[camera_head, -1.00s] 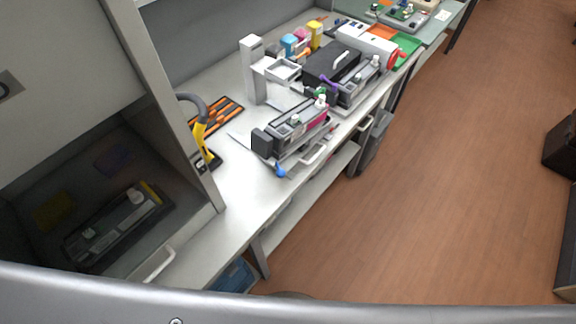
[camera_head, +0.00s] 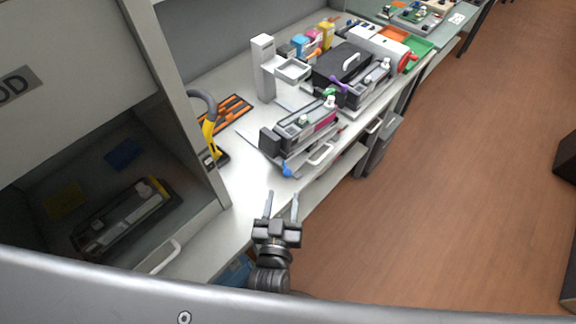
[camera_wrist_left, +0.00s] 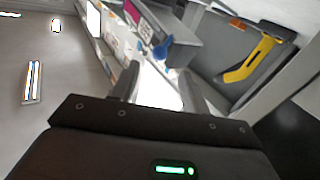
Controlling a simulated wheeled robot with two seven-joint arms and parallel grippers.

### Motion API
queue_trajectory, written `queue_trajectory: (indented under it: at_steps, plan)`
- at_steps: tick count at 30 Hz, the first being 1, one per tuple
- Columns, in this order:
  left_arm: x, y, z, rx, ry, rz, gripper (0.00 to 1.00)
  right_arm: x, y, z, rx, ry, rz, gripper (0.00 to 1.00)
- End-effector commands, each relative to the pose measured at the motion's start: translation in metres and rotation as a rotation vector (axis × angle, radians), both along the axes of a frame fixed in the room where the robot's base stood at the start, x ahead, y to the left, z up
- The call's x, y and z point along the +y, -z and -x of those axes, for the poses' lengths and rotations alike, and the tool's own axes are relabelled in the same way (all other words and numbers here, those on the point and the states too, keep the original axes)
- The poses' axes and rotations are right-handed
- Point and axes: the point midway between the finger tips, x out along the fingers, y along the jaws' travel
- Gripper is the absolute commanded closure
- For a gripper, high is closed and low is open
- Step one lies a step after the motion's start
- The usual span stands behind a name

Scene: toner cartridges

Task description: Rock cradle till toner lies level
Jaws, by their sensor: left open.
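A grey cradle holding a dark toner cartridge with a magenta label (camera_head: 325,122) stands at the front edge of the bench. It has a blue knob (camera_head: 287,170) at its near corner and a pale handle (camera_head: 321,155) along its front. The toner inside cannot be seen. My left gripper (camera_head: 282,203) is open and empty in front of the bench edge, below and apart from the knob. In the left wrist view the blue knob (camera_wrist_left: 163,48) and magenta label (camera_wrist_left: 139,22) show beyond the open fingers. My right gripper is not in view.
A dark hood (camera_head: 75,170) with another cartridge (camera_head: 125,216) inside stands at left. A white stand (camera_head: 264,70) and a second cartridge unit (camera_head: 366,85) stand farther back.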

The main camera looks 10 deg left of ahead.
Motion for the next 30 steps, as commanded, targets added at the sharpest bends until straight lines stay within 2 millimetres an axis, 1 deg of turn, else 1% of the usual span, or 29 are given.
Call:
queue_trajectory:
  at_steps: [5,9,15,18,21,30]
  plan:
    - [-0.001,-0.004,-0.029,-0.003,0.001,-0.003,0.54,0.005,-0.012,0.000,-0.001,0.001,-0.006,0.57]
    - [-0.001,-0.004,-0.056,-0.001,0.002,-0.003,0.54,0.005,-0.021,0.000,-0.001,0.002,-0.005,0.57]
    - [-0.002,-0.003,-0.087,0.000,0.003,-0.002,0.54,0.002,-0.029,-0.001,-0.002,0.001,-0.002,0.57]
    - [-0.002,-0.002,-0.096,0.000,0.003,-0.001,0.54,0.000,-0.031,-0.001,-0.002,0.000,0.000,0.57]
    - [-0.002,-0.001,-0.101,0.001,0.002,0.000,0.54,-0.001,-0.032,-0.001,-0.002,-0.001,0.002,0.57]
    - [-0.002,0.000,-0.102,0.002,0.002,0.001,0.54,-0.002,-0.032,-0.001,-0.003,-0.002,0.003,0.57]
